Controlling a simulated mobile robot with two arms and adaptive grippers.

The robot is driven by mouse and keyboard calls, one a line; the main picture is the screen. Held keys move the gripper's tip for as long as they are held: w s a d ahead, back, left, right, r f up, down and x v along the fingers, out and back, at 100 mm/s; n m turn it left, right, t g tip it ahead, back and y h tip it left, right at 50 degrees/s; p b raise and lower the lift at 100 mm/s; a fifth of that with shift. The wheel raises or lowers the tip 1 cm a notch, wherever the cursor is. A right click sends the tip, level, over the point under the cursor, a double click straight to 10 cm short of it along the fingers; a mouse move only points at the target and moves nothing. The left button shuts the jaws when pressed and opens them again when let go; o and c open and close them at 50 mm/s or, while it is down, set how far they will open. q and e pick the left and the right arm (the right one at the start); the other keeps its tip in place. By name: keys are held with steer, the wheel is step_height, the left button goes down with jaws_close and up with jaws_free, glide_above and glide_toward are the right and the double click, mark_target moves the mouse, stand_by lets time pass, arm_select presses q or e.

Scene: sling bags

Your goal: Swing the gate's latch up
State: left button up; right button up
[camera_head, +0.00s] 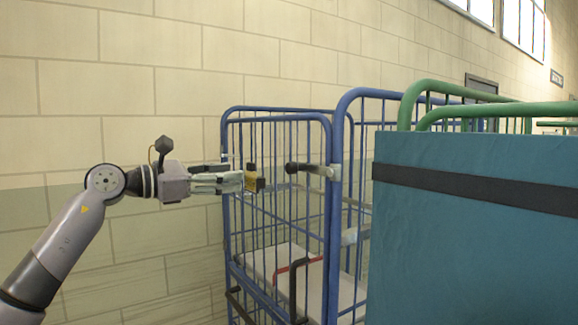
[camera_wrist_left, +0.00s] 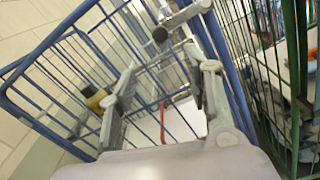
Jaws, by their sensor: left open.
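The latch (camera_head: 312,169) is a grey arm with a black knob on the near right post of the blue cage's gate (camera_head: 281,118). It lies about level, its knob pointing left. In the left wrist view the latch (camera_wrist_left: 182,20) shows at the top, beyond the fingertips. My left gripper (camera_head: 241,181) is open and empty, left of the latch and apart from it. Its two grey fingers also show in the left wrist view (camera_wrist_left: 170,68), with a gap between them. My right gripper is not in view.
A yellow and black piece (camera_head: 256,181) shows by the fingertips; I cannot tell what it belongs to. A red bar (camera_head: 292,267) crosses the cage low down. A large teal panel (camera_head: 470,240) and green-framed cages (camera_head: 480,86) stand at right. A block wall is behind.

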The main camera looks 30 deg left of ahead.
arm_select(q)
steer(key=p, duration=0.6)
glide_toward(288, 169)
steer(key=p+x, duration=0.4)
steer(key=x, duration=0.6)
steer(key=shift+r, duration=0.2)
steer(key=shift+w+f+p, duration=0.15)
steer(key=shift+w+p, duration=0.15)
jaws_close()
